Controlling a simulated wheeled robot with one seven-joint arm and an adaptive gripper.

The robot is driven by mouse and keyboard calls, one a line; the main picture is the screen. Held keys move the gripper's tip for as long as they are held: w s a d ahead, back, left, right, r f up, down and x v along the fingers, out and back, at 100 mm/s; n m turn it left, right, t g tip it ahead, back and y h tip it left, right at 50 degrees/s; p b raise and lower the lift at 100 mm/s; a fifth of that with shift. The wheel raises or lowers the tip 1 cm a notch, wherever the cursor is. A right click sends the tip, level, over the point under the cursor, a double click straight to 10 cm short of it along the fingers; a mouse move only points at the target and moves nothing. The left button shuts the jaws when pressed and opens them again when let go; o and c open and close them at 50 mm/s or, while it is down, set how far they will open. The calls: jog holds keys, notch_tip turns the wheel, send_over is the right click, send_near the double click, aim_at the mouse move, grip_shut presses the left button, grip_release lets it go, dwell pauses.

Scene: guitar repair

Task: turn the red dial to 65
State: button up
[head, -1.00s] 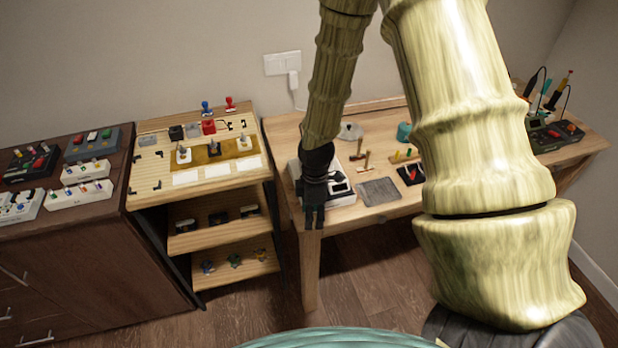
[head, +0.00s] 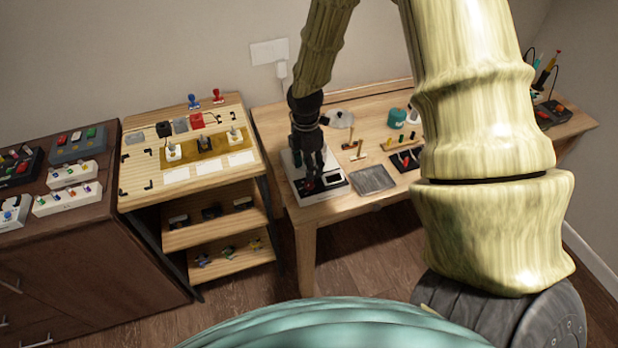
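A white device (head: 318,196) with a small dark-framed display (head: 333,179) sits near the left front corner of the wooden workbench. A bit of red, which looks like the red dial (head: 309,187), shows on the device's front left. My black gripper (head: 309,180) points down right over it, and its fingers hide most of the dial. I cannot tell whether the fingers touch the dial or how far apart they are. The dial's setting and the display's reading are too small to read.
A teal pot (head: 397,117) stands farther back. A wooden stamp station (head: 135,178) stands left of the bench across a narrow gap.

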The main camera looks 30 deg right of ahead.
aim_at(309, 183)
jog(key=shift+s+f+p, duration=0.15)
jog(key=shift+f+p, duration=0.2)
jog(key=shift+f, duration=1.2)
jog(key=shift+s+f+p, duration=0.1)
jog(key=shift+f+p, duration=0.2)
jog(key=shift+f, duration=1.25)
grip_shut()
